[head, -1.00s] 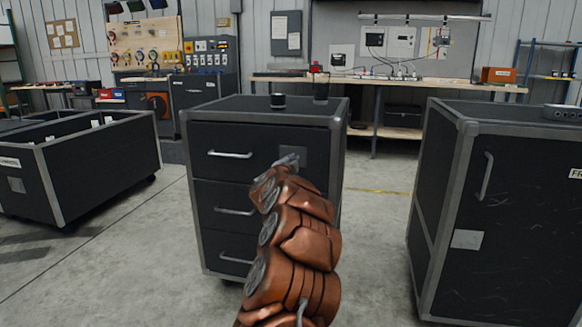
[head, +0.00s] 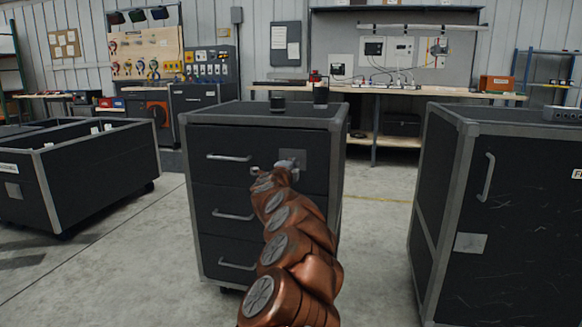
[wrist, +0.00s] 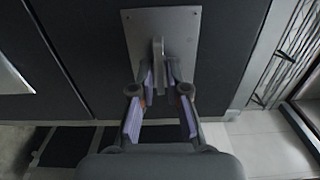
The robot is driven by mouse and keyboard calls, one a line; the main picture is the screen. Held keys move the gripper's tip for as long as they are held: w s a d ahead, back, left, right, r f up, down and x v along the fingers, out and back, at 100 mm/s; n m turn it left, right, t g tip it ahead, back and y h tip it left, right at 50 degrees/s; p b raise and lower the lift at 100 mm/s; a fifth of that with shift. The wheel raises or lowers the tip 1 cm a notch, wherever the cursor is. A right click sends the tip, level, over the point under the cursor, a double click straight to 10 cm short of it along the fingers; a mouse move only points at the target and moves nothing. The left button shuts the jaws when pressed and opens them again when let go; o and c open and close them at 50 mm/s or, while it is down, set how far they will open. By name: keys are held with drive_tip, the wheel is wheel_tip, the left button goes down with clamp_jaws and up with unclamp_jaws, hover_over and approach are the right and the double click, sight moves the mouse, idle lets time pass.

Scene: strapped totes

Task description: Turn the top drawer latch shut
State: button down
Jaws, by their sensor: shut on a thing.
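The dark cabinet (head: 263,117) with grey metal edging stands in front of me, with its drawers stacked. The top drawer (head: 228,141) has a bar handle on the left and a square grey latch plate (head: 294,156) on the right. In the wrist view the plate (wrist: 183,29) carries a grey latch lever (wrist: 158,55) that points down toward my gripper (wrist: 160,83). My fingers, with purple pads, are shut on the lever, one on each side. My gripper (head: 275,170) is small in the head view, and the lever is hidden there.
Two black cylinders (head: 321,95) stand on the cabinet top. A tall dark cabinet (head: 520,190) stands to the right and an open-topped crate (head: 95,180) to the left. Gaps of bare floor (head: 378,235) separate them. A workbench (head: 390,91) runs along the back.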

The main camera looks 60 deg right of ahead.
drive_tip(key=shift+s+d, duration=0.1)
drive_tip(key=c, duration=1.3)
unclamp_jaws()
drive_tip(key=shift+a, duration=0.2)
drive_tip(key=shift+v, duration=5.85)
drive_tip(key=shift+a, duration=0.1)
